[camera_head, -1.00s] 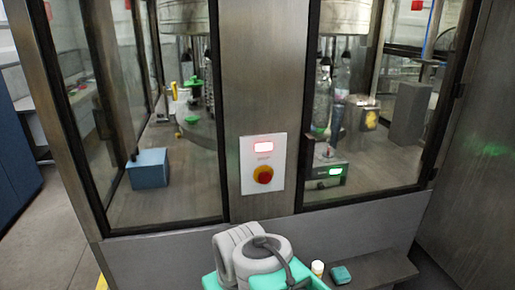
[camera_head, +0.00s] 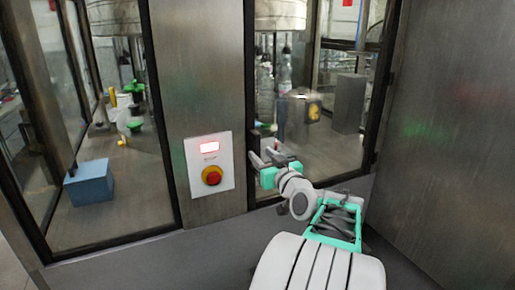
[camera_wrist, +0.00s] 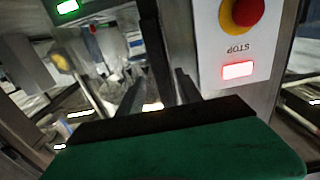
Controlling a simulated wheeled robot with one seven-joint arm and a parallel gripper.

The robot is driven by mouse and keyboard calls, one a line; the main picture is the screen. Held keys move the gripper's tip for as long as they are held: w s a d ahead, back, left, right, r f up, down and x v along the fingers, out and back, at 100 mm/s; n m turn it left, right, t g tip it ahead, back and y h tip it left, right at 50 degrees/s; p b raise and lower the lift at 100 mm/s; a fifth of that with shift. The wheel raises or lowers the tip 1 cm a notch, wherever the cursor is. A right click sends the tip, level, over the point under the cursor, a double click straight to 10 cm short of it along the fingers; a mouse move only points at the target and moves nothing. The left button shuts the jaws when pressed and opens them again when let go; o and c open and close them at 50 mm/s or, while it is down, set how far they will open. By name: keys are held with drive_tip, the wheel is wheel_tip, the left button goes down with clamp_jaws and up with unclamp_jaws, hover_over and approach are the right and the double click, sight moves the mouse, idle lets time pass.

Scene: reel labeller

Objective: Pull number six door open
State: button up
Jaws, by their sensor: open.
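A glass door (camera_head: 335,150) in a dark frame stands right of the metal post that carries the red stop button (camera_head: 212,176). No number six is legible on it, and I cannot make out a handle. My gripper (camera_head: 261,151) is open, in front of the door's left edge beside the post. In the wrist view, my gripper's two dark fingers (camera_wrist: 158,88) point at a dark upright frame strip (camera_wrist: 152,35), with the upside-down STOP panel to the right. Whether they touch the frame is unclear. A second glass pane (camera_head: 105,130) is left of the post.
The stop panel (camera_head: 208,167) with its lit display is close to my gripper's left. Machinery and a blue box (camera_head: 89,183) are behind the glass. A large metal panel (camera_head: 450,140) closes off the right side. The floor in front shows some free room.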

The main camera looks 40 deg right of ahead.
sight(258, 151)
drive_tip(key=p+x, duration=0.1)
drive_tip(key=x, duration=0.3)
clamp_jaws()
idle(0.4)
idle(1.0)
